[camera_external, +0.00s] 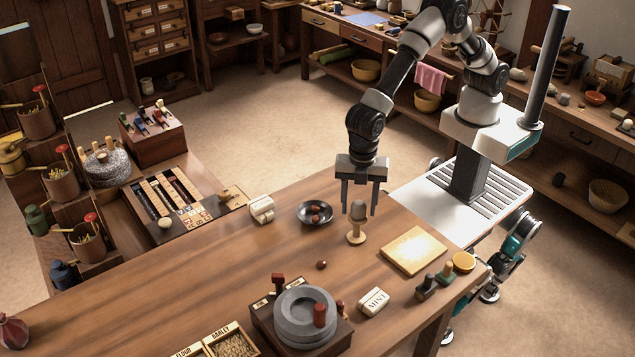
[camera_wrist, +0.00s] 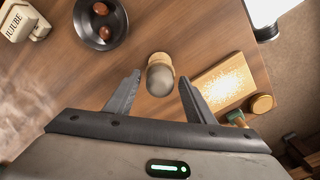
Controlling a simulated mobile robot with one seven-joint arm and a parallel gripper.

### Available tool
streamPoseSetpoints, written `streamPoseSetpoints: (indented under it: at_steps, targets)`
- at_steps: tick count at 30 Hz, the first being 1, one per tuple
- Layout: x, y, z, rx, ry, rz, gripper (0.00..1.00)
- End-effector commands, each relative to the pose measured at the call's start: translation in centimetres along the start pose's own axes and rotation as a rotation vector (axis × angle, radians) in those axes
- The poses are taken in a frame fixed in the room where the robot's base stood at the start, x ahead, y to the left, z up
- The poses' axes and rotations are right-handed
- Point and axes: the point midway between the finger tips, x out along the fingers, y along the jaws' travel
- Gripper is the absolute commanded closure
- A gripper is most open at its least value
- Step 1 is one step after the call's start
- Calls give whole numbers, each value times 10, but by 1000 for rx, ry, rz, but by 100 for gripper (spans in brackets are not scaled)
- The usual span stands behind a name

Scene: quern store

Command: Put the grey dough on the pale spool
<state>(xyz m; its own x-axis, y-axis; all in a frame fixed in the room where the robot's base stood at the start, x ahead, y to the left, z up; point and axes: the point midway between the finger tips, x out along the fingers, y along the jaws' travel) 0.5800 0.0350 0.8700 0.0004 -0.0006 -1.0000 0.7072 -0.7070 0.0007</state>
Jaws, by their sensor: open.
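The grey dough (camera_external: 358,208) is a small rounded brownish-grey lump. It appears to sit on top of the pale spool (camera_external: 356,237), a light wooden stand upright on the table. In the wrist view the dough (camera_wrist: 160,80) covers most of the spool, whose pale rim (camera_wrist: 158,57) shows behind it. My gripper (camera_external: 360,212) is open, pointing down, with its fingertips on either side of the dough in the outside view. In the wrist view my gripper (camera_wrist: 160,77) has visible gaps between both fingers and the dough. Contact under the dough is hidden.
A dark bowl (camera_external: 313,222) with brown balls stands left of the spool, a pale jar-like block (camera_external: 262,209) beyond it. A yellowish board (camera_external: 412,261) lies to the right. A grey stone quern (camera_external: 292,317) and a MINT block (camera_external: 373,301) stand nearer the front.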

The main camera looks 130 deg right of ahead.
Motion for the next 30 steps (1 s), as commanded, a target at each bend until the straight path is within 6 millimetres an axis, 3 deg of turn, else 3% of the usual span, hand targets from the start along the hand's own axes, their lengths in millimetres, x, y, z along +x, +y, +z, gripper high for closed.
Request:
streamPoseSetpoints:
  at_steps: [5,15,23,26,30]
  targets:
    - [-24,1,-1,0,3,3,51]
    - [-96,0,-1,-1,4,3,51]
    - [-124,-1,1,4,4,4,51]
    - [-145,-6,9,32,17,22,51]
    - [-199,-28,41,136,66,80,51]
